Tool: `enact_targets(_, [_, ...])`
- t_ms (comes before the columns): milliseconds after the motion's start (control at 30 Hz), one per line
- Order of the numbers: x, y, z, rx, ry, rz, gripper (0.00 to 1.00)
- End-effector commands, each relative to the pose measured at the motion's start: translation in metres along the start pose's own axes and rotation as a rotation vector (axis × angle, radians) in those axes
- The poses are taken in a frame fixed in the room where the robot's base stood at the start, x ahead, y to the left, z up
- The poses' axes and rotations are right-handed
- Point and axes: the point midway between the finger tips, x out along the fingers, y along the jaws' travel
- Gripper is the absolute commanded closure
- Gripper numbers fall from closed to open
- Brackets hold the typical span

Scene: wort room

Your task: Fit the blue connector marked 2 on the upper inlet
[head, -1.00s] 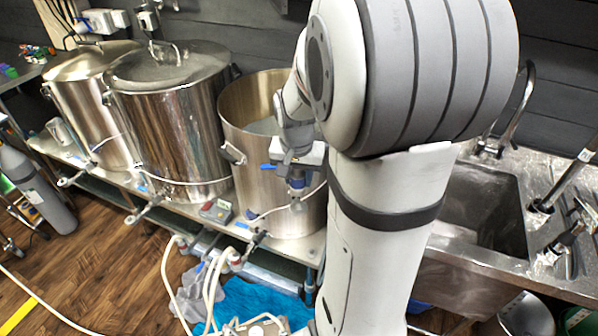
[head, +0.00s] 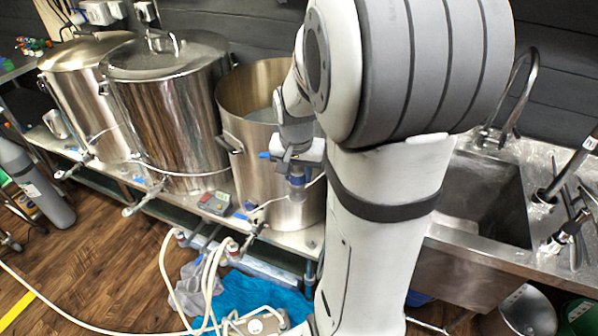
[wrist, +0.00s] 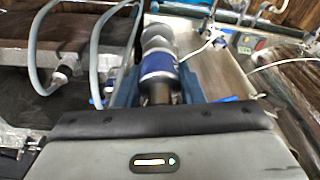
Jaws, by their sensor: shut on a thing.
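My gripper (wrist: 157,84) is shut on a connector (wrist: 158,66) with a blue band and a grey metal end, between its two blue fingers. White marking shows on the band, but I cannot read the number. In the head view, my gripper (head: 297,166) holds the blue connector (head: 297,184) in front of the open right pot, with its end pointing down. The connector appears in the air, apart from any fitting. I cannot pick out the upper inlet with certainty in either view; my arm hides part of the area right of the pot.
The open steel pot (head: 243,160) stands beside two lidded pots (head: 165,120) on a bench with taps along its front. Pale hoses (head: 208,280) run near a blue cloth (head: 262,296) below. A sink (head: 480,200) is at right. Grey hoses (wrist: 95,55) hang left of the connector.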

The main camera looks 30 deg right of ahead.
Motion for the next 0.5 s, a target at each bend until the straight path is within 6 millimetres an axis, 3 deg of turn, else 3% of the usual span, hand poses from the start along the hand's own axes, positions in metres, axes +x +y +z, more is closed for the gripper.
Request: enact_targets(500, [0.0064, 0.0006, 0.0007, 0.001, 0.0, 0.0, 1.0])
